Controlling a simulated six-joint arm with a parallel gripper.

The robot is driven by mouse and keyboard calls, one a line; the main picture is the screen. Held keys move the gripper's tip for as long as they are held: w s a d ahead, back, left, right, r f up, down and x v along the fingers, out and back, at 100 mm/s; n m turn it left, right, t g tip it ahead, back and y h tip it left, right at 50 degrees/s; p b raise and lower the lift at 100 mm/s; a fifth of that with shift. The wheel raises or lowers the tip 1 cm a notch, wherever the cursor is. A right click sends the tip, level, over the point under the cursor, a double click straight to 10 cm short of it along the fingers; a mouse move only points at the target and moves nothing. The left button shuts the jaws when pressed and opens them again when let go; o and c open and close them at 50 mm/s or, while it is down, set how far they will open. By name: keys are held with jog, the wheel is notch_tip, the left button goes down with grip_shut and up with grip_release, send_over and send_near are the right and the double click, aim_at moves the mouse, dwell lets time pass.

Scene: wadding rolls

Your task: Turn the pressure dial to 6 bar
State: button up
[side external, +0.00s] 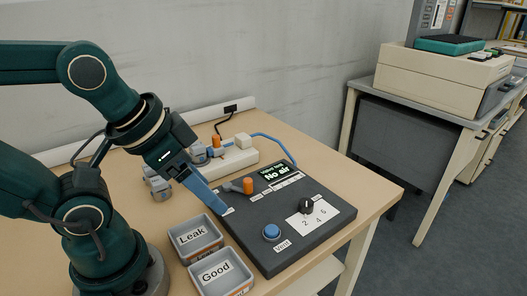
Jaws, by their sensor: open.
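The black pressure dial (306,206) stands on a white scale plate on the right part of the dark grey panel (262,222). The plate shows the figures 2, 4 and 6; which one the dial points at is too small to tell. My gripper (228,211) points down over the panel's left edge, well left of the dial and apart from it. The jaws look blue and are open, with nothing seen between them. A small display (278,171) at the back of the panel reads "No air".
A blue Vent button (272,232) and an orange-topped lever (248,185) rise from the panel. Trays marked Leak (195,238) and Good (222,272) stand left of it. Behind are a pale block (230,159) and a blue hose (275,143).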

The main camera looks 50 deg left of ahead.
jog(key=w+r+m, duration=0.3)
jog(key=w+r, duration=0.2)
jog(key=r, duration=0.1)
jog(key=m+g, duration=0.5)
send_over(307, 202)
notch_tip(307, 202, down, 12)
jog(key=shift+f, duration=2.9)
grip_shut()
